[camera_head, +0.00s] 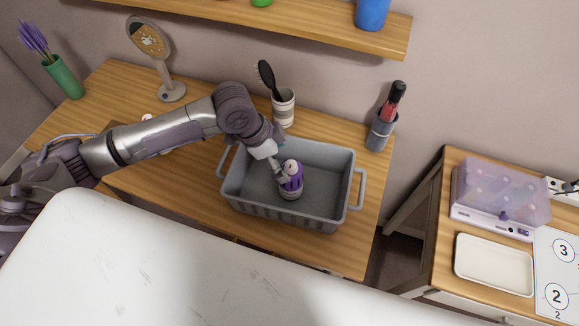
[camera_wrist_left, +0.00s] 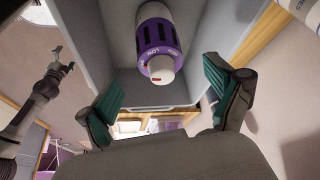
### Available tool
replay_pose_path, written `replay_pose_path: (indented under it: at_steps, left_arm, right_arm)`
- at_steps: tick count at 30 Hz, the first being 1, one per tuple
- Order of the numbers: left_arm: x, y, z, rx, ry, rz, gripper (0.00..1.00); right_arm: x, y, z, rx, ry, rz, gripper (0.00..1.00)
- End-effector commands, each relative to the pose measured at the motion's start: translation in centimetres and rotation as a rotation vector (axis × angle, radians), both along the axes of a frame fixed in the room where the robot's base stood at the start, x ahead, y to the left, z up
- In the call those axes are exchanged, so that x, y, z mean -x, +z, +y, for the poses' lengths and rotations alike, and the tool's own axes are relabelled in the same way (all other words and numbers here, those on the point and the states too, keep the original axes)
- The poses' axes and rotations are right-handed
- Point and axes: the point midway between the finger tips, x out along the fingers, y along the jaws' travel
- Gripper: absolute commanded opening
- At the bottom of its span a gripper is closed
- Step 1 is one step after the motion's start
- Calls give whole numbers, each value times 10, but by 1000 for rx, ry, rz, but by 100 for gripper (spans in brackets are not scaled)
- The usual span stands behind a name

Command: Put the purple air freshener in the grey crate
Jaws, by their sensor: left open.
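The purple air freshener (camera_head: 291,184), with a pale top and base, is inside the grey crate (camera_head: 339,205) and appears upright near its middle. My left gripper (camera_head: 279,170) reaches down into the crate beside its top. In the left wrist view the air freshener (camera_wrist_left: 160,45) shows beyond the open fingers (camera_wrist_left: 160,88), with visible gaps on both sides. The crate wall (camera_wrist_left: 95,45) surrounds it there. What seems to be my right gripper (camera_wrist_left: 58,62) shows small at the left of the wrist view; its jaw state is unclear.
A striped cup with a hairbrush (camera_head: 284,107) stands behind the crate, and a grey holder (camera_head: 380,133) stands behind its right corner. A mirror (camera_head: 172,92) and a green vase (camera_head: 64,79) are at left. A shelf (camera_head: 300,30) hangs above.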

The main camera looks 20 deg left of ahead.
Motion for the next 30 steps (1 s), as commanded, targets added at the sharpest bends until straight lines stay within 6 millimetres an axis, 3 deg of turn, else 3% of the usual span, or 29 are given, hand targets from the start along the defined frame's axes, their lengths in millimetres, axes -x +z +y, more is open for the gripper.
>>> replay_pose_path:
  at_steps: [3, 9, 30]
  left_arm:
    - [3, 18, 7, -1, 0, -2, 92]
    - [6, 31, 12, -1, 0, 0, 92]
    - [6, 32, 12, 0, 0, 1, 92]
  right_arm:
    - [0, -2, 0, 0, 0, 0, 97]
    - [0, -3, 0, -1, 0, 0, 97]
    - [-4, -3, 4, -4, 0, -5, 97]
